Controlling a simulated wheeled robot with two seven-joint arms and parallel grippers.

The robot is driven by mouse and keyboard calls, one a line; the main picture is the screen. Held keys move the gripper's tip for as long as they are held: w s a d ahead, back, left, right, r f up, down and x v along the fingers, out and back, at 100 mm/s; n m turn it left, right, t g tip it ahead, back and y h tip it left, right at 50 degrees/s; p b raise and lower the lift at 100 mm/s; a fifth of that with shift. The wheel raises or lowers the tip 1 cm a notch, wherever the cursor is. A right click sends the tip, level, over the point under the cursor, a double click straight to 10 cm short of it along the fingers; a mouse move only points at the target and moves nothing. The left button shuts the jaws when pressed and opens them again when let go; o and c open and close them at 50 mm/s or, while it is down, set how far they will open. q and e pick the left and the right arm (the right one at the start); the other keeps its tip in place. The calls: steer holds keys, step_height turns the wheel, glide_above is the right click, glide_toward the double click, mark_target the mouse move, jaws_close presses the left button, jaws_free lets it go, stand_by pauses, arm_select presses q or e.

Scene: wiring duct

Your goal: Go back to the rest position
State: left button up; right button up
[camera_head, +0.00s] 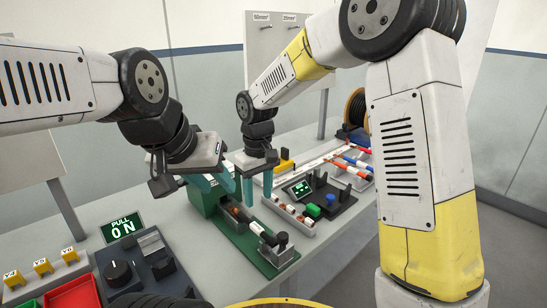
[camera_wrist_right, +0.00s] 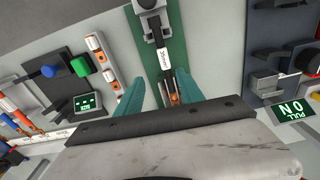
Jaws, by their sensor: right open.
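My right gripper (camera_head: 257,188) hangs over the green fixture (camera_head: 243,238) with its teal fingers apart. In the right wrist view the right gripper (camera_wrist_right: 157,92) is open, and nothing is seen clamped between its fingers. A dark cable with orange parts and a white label (camera_wrist_right: 164,58) lies along the green fixture (camera_wrist_right: 177,52), in line with the gap between the fingers. My left gripper (camera_head: 212,188) is close beside the right one, to its left, also over the fixture area. Its teal fingers partly overlap in view, so its opening is unclear.
A control box with a knob (camera_head: 119,271) and a lit "PULL ON" display (camera_head: 122,227) stand at the left. A rail with orange-white parts (camera_head: 290,212) and a dark block with green and blue buttons (camera_head: 325,200) lie right of the fixture. A cable spool (camera_head: 357,108) stands behind.

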steer(key=s+d+r+m+t, duration=0.2)
steer(key=s+d+r, duration=0.2)
steer(key=d, duration=0.3)
steer(key=s+d+r+m+t+y, duration=0.1)
steer(key=s+d+r+m+t, duration=0.1)
steer(key=s+d+r, duration=0.3)
steer(key=s+d+r+m+t+y, duration=0.1)
steer(key=s+d+r+m, duration=0.3)
steer(key=s+d, duration=0.4)
steer(key=d+r+t, duration=0.1)
steer(key=d, duration=0.1)
steer(key=shift+d+r, duration=0.2)
steer(key=shift+d, duration=0.2)
arm_select(q)
steer(key=shift+c, duration=0.5)
